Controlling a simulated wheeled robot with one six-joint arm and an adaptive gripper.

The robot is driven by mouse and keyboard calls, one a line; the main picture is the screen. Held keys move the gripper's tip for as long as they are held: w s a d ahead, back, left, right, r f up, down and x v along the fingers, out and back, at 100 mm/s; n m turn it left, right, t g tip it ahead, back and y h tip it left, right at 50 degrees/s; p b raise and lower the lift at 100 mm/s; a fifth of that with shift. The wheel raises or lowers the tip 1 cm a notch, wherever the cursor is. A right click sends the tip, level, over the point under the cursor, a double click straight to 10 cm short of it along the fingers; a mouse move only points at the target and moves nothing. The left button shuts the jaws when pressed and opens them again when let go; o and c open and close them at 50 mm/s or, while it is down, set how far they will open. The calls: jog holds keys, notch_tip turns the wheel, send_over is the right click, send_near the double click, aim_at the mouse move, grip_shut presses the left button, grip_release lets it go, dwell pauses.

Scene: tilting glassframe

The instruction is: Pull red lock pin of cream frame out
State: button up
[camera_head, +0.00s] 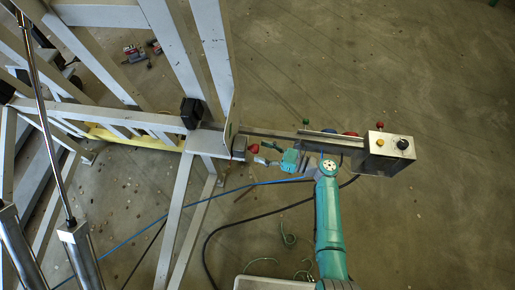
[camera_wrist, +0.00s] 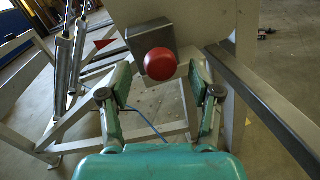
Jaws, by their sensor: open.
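The red lock pin shows as a round red knob (camera_wrist: 160,64) in front of a grey metal block (camera_wrist: 150,42) in the wrist view. In the head view the red knob (camera_head: 253,149) sits beside the upright of the cream frame (camera_head: 187,52). My gripper (camera_head: 264,153) is open, with its fingers pointing left at the knob. In the wrist view the knob appears between the two spread fingertips, a little beyond them. I see no contact. The pin's shaft is hidden behind the knob.
A control box (camera_head: 388,150) with buttons stands right of my arm on a rail. A black block (camera_head: 191,112) sits on the frame. Blue and black cables cross the floor. Shiny cylinders (camera_head: 79,250) stand at lower left. The floor at right is mostly clear.

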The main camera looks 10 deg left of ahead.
jog(key=shift+x, duration=1.25)
grip_shut()
